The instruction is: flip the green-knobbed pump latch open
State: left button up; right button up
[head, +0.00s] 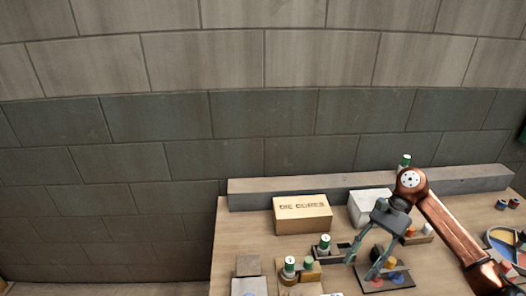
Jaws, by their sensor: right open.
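Several small white pieces with green tops are in the head view; I cannot tell which one is the pump latch's knob. One (324,241) stands by a dark tray, left of my right gripper. Two more, a left one (290,264) and a right one (308,262), stand near a tan block at the front. My right gripper (362,268) is open, pointing down over the table beside a dark plate (399,279) with coloured parts. No latch lever is clear at this size. My left gripper is out of view.
A "DIE CORES" box (302,216) and a whitish block (368,207) stand before the long grey ledge (275,191). A grey block (248,266) is at the front left. The table's left strip is clear.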

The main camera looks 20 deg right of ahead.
aim_at(303, 263)
jog(key=k, duration=1)
